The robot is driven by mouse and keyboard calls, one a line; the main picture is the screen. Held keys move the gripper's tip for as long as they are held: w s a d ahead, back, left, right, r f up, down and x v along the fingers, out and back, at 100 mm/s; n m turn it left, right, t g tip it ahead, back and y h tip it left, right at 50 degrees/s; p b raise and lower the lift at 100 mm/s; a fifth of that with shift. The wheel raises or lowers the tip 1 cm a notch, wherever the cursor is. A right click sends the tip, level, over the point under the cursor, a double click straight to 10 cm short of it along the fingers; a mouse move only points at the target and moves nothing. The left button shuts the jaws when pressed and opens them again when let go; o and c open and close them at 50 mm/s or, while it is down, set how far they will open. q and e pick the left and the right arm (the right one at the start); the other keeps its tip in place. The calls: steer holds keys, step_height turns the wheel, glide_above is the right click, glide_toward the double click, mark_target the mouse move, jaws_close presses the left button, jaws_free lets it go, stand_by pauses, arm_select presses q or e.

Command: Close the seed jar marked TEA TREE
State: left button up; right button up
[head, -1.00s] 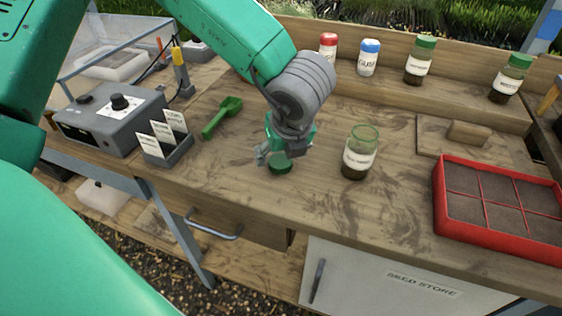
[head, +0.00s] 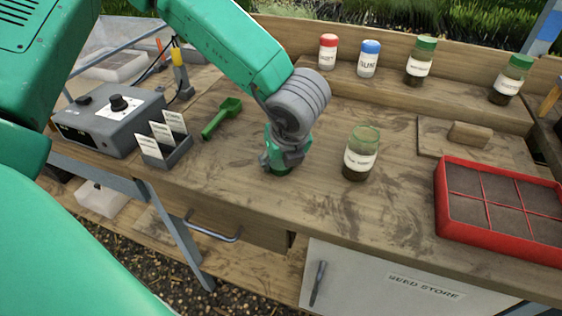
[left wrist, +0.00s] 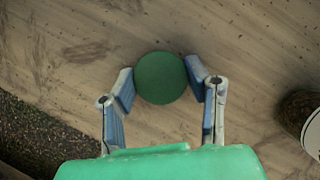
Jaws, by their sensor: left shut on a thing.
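An open glass jar (head: 360,160) with a green rim and dark contents stands upright on the bench; its white label is too small to read with certainty. It also shows partly at the right edge of the left wrist view (left wrist: 309,128). A round green lid (left wrist: 160,78) is between the two fingers of my left gripper (head: 279,165), which is shut on it from both sides. The lid is low at the bench top, left of the open jar, and mostly hidden by the gripper in the head view. My right gripper is not in view.
Two green-lidded jars (head: 421,62) (head: 511,79), a red-capped pot (head: 328,51) and a blue-capped pot (head: 368,58) stand on the back shelf. A red seed tray (head: 440,205) is at right. A green scoop (head: 222,118) and card holder (head: 168,153) are at left.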

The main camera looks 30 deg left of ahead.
mark_target(281, 163)
arm_select(q)
step_height(281, 163, up, 10)
steer(key=p, duration=0.2)
stand_by(0.6)
